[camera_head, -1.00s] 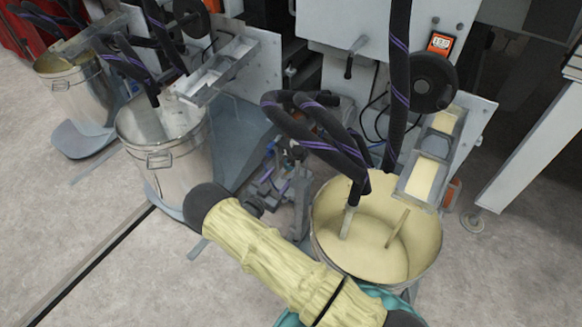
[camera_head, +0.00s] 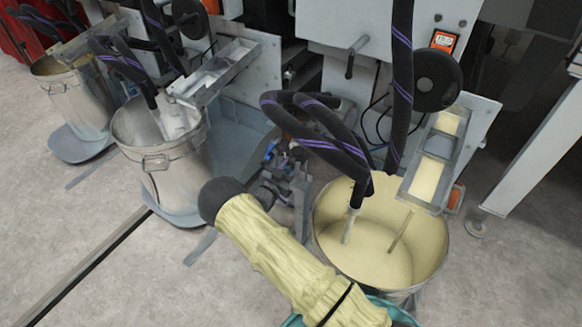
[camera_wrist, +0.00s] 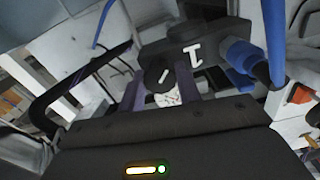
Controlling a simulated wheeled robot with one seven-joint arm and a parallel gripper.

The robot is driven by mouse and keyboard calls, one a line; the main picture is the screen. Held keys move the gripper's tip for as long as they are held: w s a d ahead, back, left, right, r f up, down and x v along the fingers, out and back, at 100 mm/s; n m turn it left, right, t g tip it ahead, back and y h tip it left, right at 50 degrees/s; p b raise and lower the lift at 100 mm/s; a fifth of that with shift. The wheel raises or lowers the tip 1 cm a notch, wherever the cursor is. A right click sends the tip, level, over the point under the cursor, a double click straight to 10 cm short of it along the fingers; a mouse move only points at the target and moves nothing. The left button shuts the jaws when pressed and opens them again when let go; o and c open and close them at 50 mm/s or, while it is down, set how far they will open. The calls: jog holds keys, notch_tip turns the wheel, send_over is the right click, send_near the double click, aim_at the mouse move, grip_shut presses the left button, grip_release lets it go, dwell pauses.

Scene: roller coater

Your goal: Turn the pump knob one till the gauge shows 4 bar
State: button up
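The pump knob one (camera_wrist: 160,72) is a black knob with a white line mark in the wrist view, on a dark block bearing a white "1" (camera_wrist: 193,55). Just below the knob shows a white round face (camera_wrist: 168,98), probably the gauge; it is partly hidden and its reading is too small to tell. My gripper (camera_wrist: 163,92) has its two fingers apart, on either side of the white face and just short of the knob. Contact with the knob cannot be seen. In the head view the pump (camera_head: 287,165) stands just beyond my wrist.
A bucket of cream coating (camera_head: 432,262) stands right of my arm, with dark hoses (camera_head: 330,140) hanging into it. A metal bucket (camera_head: 165,175) stands to the left. Blue fittings (camera_wrist: 240,57) and a blue hose (camera_wrist: 273,40) lie right of the knob.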

jog(key=shift+c, duration=1.4)
jog(key=shift+s+m, duration=0.1)
jog(key=shift+m, duration=0.4)
jog(key=m+p, duration=0.1)
jog(key=m, duration=0.2)
jog(key=shift+d+m, duration=0.15)
jog(key=shift+m, duration=0.15)
jog(key=m+p, duration=0.1)
jog(key=m, duration=0.3)
jog(key=m+p, duration=0.1)
jog(key=m, duration=0.4)
jog(key=shift+p, duration=0.3)
jog(key=m+p, duration=0.1)
jog(key=m, duration=0.3)
jog(key=shift+f, duration=0.15)
jog(key=o, duration=1)
jog(key=shift+c, duration=0.2)
